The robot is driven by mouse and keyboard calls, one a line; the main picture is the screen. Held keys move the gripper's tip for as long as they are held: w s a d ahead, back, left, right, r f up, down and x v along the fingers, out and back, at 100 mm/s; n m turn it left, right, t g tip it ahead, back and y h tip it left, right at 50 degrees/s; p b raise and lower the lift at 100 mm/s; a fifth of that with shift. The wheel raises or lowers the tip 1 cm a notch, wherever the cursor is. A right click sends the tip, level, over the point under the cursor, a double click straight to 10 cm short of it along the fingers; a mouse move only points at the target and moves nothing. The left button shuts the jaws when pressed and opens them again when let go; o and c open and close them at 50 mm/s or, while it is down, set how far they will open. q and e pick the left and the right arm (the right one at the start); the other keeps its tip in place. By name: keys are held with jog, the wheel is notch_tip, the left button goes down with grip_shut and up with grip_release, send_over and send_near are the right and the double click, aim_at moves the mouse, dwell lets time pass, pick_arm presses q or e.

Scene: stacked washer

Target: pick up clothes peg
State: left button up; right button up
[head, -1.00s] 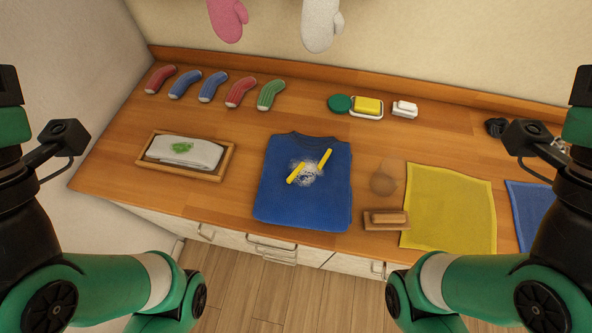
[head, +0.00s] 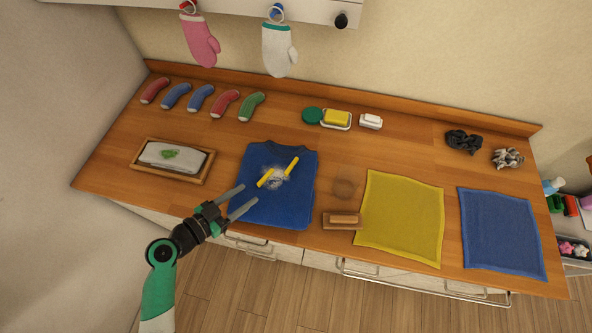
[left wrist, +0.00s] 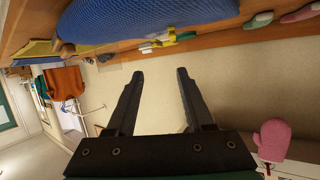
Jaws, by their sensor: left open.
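A red clip (head: 188,7) at the top of the pink mitten (head: 201,42) and a blue clip (head: 276,13) at the top of the white mitten (head: 279,52) look like clothes pegs; both are small in the head view. The mittens hang below the cabinet on the wall. My left gripper (head: 248,196) is open and empty, its fingers spread at the lower left of the blue shirt (head: 265,210). In the left wrist view, nothing is between the fingers (left wrist: 160,73); the pink mitten (left wrist: 273,140) shows at lower right. My right gripper is out of view.
A wooden tray (head: 205,172) is at left, a brush (head: 343,220) and yellow cloth (head: 400,215) at right. Several socks and soap (head: 337,117) line the back. Bare counter lies between.

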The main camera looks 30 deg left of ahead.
aim_at(263, 178)
pick_arm(q)
jog(key=s+a, duration=0.1)
jog(key=s+a+f+n+y, duration=0.1)
jog(key=s, duration=0.1)
jog(key=shift+n, duration=0.3)
jog(key=p+x, duration=0.1)
jog(key=x, duration=1)
jog(key=shift+w+f, duration=0.2)
jog(key=shift+w, duration=0.15)
grip_shut()
